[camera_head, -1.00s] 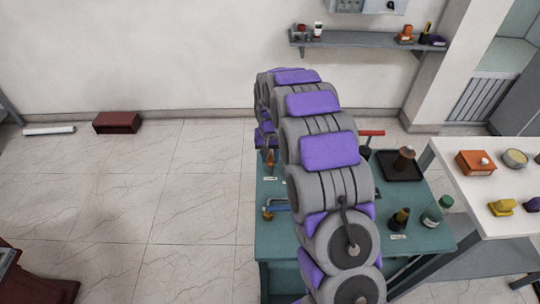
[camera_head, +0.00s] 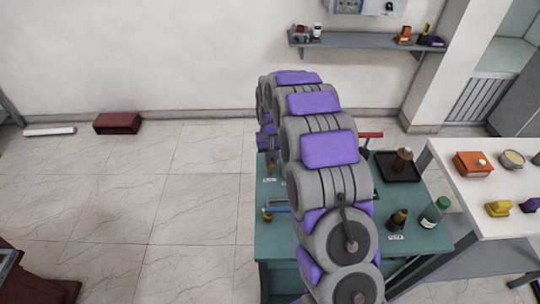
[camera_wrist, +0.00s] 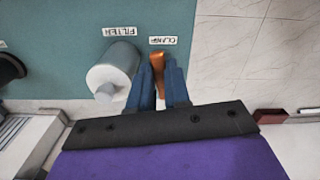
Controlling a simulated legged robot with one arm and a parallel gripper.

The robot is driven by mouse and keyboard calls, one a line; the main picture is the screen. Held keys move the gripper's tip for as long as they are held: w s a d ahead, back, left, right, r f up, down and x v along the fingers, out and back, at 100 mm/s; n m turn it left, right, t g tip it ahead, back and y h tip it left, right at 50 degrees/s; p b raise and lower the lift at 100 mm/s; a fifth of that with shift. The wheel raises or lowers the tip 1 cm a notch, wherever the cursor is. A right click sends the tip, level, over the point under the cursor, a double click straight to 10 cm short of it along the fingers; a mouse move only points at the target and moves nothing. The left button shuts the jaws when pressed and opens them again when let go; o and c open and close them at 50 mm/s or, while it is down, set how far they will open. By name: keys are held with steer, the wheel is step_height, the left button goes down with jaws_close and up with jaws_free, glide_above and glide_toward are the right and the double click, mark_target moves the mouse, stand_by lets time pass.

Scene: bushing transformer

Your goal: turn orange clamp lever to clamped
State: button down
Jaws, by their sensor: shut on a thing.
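The orange clamp lever (camera_wrist: 157,62) shows in the wrist view, just below a white label reading CLAMP (camera_wrist: 163,40). My gripper (camera_wrist: 160,78) has its two blue fingers on either side of the lever and is shut on it. The lower part of the lever is hidden between the fingers. In the head view a small bit of orange (camera_head: 271,168) shows beside my arm at the left edge of the teal table (camera_head: 300,256). My arm hides most of the gripper there.
A white table (camera_head: 465,200) stands at right.

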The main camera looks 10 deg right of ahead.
steer(key=shift+w+d+r+n+p, duration=0.1)
steer(key=shift+w+d+n+p, duration=0.65)
steer(key=shift+n, duration=1.9)
steer(key=shift+w+d+f+n+p, duration=0.1)
steer(key=shift+w+d+n+p, duration=0.15)
steer(key=shift+n+p, duration=1.7)
steer(key=shift+w+d+r+n+p, duration=0.15)
steer(key=shift+w+d+n, duration=0.35)
steer(key=shift+n, duration=2.9)
steer(key=shift+s+d, duration=0.1)
steer(key=c, duration=1.1)
jaws_free()
step_height(320, 180, up, 17)
steer(key=shift+r+p, duration=0.1)
steer(key=shift+p, duration=0.45)
